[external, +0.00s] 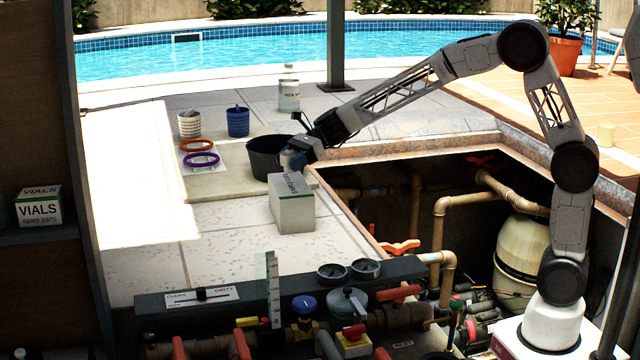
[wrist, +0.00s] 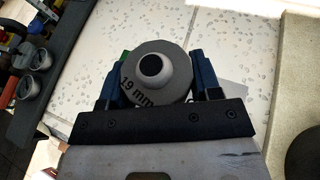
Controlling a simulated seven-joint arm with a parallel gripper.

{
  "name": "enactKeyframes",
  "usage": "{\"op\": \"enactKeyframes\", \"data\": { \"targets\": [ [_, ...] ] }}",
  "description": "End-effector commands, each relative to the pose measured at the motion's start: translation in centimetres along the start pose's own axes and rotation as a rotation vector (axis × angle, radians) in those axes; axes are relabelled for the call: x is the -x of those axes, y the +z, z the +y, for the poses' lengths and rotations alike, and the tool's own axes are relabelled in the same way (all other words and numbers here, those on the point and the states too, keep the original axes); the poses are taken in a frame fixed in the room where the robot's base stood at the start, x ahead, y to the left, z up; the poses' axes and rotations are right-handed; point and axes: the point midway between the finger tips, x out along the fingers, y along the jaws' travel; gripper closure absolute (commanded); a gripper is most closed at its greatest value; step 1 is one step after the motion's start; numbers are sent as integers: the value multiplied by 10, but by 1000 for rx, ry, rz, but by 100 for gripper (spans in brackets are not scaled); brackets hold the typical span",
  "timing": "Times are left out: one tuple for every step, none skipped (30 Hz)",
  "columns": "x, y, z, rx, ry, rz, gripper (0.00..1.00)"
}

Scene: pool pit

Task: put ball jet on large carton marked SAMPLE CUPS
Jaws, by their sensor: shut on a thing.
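The ball jet (wrist: 145,88) is a grey round fitting with a paler collar and a dark centre, marked "19 mm". My gripper (wrist: 155,78) is shut on it, with a blue-black finger on each side. In the external view my gripper (external: 298,160) holds the ball jet above the large carton (external: 295,214), near its back. The carton is a pale grey box with a green stripe; its top lettering is too small to read surely. I cannot tell whether the jet touches the carton. In the wrist view the jet and gripper hide most of what lies below.
A black bucket (external: 262,170) stands just behind the carton. The open pipe pit (external: 430,180) lies to the right. A small VIALS carton (external: 38,210) sits on the left shelf.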

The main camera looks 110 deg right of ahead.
Motion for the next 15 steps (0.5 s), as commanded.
{"op": "enactKeyframes", "data": {
  "targets": [
    [0, 0, 0, 0, 0, 0, 65],
    [0, 0, 0, 0, 0, 0, 65],
    [0, 0, 0, 0, 0, 0, 65],
    [0, 0, 0, 0, 0, 0, 65],
    [0, 0, 0, 0, 0, 0, 65],
    [0, 0, 0, 0, 0, 0, 65],
    [0, 0, 0, 0, 0, 0, 65],
    [0, 0, 0, 0, 0, 0, 65],
    [-1, -2, 0, 0, 0, 0, 65],
    [-1, -3, 0, -1, 0, 0, 65],
    [-2, -5, 0, -1, 0, 1, 65],
    [-3, -8, 0, -1, 0, 1, 65],
    [-4, -11, 0, -1, 0, 1, 65],
    [-6, -14, 0, -2, 0, 0, 65],
    [-7, -18, 0, -2, 0, 0, 65]
  ]
}}
